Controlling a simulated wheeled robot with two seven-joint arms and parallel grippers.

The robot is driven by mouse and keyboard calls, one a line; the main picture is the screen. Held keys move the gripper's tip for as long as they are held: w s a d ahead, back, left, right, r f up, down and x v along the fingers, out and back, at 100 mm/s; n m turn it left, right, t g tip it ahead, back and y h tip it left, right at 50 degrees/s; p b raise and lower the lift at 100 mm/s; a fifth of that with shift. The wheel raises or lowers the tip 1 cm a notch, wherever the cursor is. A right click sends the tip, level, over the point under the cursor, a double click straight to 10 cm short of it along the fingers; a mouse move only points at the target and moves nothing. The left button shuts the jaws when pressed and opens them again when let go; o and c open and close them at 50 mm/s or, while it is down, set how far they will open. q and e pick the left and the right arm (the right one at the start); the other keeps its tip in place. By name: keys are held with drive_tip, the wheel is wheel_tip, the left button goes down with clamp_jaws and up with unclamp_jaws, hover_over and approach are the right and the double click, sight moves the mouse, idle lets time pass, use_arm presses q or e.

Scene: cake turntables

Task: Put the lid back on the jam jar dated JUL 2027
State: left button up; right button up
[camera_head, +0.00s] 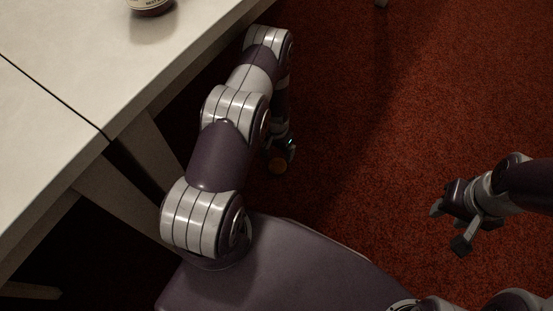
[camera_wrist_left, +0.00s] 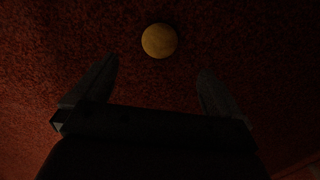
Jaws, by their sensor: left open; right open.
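My right gripper (camera_head: 449,227) is open and empty over the carpet at the right.
The pale table (camera_head: 60,50) fills the left side, with a dark seam across it and its edge close to my left arm. Table legs (camera_head: 130,185) stand below. The carpet (camera_head: 390,120) is clear between my arms.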

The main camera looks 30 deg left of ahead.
use_arm(q)
drive_tip(key=b, duration=0.5)
hover_over(277, 165)
drive_tip(key=f, duration=0.7)
drive_tip(key=shift+s+f, duration=0.1)
drive_tip(key=shift+s, duration=0.1)
wheel_tip(277, 165, down, 4)
drive_tip(key=b, duration=0.4)
drive_tip(key=shift+w+d+f, duration=0.1)
drive_tip(key=shift+w+f, duration=0.05)
drive_tip(key=shift+f, duration=0.05)
drive_tip(key=shift+f+b, duration=0.4)
drive_tip(key=shift+f, duration=0.1)
drive_tip(key=shift+r, duration=0.1)
